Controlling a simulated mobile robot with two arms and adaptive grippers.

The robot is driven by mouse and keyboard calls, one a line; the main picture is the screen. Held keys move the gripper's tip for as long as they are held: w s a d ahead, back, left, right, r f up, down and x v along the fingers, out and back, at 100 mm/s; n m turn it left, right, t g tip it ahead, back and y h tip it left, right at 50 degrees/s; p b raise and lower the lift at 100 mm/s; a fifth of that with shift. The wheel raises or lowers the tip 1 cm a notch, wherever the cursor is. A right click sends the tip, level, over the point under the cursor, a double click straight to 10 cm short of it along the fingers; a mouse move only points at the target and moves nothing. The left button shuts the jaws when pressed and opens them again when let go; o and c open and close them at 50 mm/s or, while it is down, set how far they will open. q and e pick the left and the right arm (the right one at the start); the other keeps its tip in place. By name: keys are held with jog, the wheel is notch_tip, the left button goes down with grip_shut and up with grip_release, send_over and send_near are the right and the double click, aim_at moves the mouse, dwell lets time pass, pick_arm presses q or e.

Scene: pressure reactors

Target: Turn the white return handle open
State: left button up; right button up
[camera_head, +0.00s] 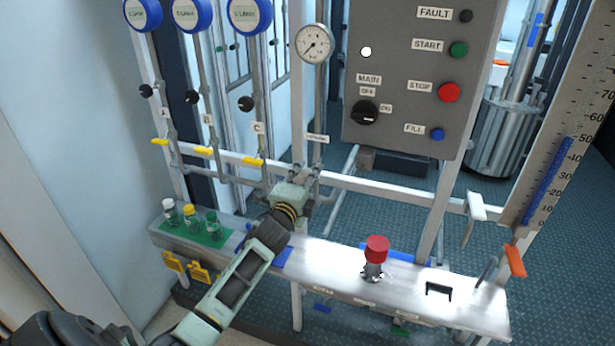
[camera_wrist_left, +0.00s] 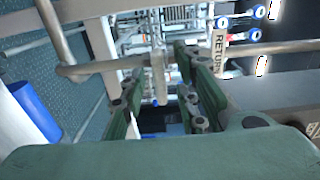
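My left gripper (camera_head: 302,190) is at the white rail in the middle of the head view, just below a small label (camera_head: 318,138) on the pipe under the gauge. In the left wrist view its green fingers (camera_wrist_left: 160,105) are apart. A short pale bar (camera_wrist_left: 158,78), seemingly the white return handle, shows in the gap between them, at the end of a grey pipe (camera_wrist_left: 110,68). A RETURN label (camera_wrist_left: 219,52) is beside the right finger. I cannot tell whether the fingers touch the bar. In the head view the gripper hides most of this spot. My right gripper is not in view.
Another white handle (camera_head: 477,206) and an orange handle (camera_head: 515,261) are at the right. A red knob (camera_head: 376,249) stands on the bench (camera_head: 330,262). Yellow handles (camera_head: 204,150) line the pipes at left. A grey control panel (camera_head: 400,60) hangs above.

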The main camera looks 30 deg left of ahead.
pick_arm(q)
jog(key=c, duration=0.4)
grip_shut()
jog(key=shift+n, duration=0.3)
jog(key=n+p, duration=0.1)
jog(key=n, duration=0.5)
jog(key=n+p, duration=0.1)
jog(key=n, duration=0.5)
jog(key=shift+n+p, duration=0.3)
jog(key=shift+n, duration=0.1)
jog(key=n+p, duration=0.1)
jog(key=n, duration=0.3)
jog(key=shift+n, duration=0.3)
